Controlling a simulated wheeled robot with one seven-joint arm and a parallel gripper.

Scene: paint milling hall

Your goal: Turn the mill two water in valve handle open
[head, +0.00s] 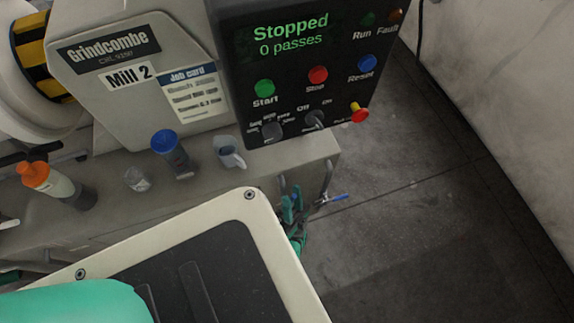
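The mill two machine (128,95) stands at the upper left, with a "Mill 2" label on its housing.
A black control panel (291,60) above reads "Stopped, 0 passes". The floor (420,190) to the right is clear up to the wall.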

